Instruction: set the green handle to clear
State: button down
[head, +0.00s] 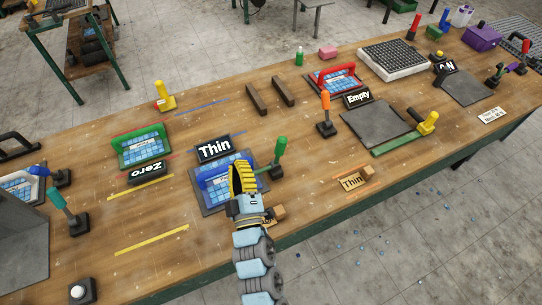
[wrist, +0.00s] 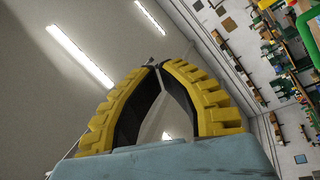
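A green-handled lever (head: 280,147) stands upright, leaning slightly, on a dark base (head: 272,171) just right of the Thin panel. A second green handle (head: 140,130) is the bar over the tray behind the Zero sign. My gripper (head: 239,164), with yellow ribbed fingers, is over the blue-framed tray (head: 207,188), left of the green lever and apart from it. The wrist view shows the fingertips (wrist: 159,66) meeting with nothing between them; this view faces the ceiling lights and not the lever. No sign reading "clear" is legible.
The wooden table (head: 110,210) holds other levers: orange (head: 326,108), yellow (head: 427,123) and teal (head: 57,200). The Thin sign (head: 214,149) and Empty sign (head: 357,98) stand near trays. A small block (head: 279,211) lies close to my wrist. Bare wood lies left of the blue tray.

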jog(key=d+f+n+g+h+b, duration=0.1)
jog(key=d+f+g+h+b, duration=0.2)
jog(key=f+h+b, duration=0.3)
notch_tip(320, 180, down, 2)
jog(key=shift+s+d, duration=0.2)
jog(key=shift+d, duration=0.6)
jog(key=shift+w, duration=0.15)
jog(key=w+d+f, duration=0.1)
jog(key=w+d, duration=0.2)
jog(key=w, duration=0.9)
jog(key=shift+d+f+p, duration=0.3)
jog(key=shift+d, duration=0.1)
jog(key=shift+w+r, duration=0.1)
jog(key=shift+w, duration=0.05)
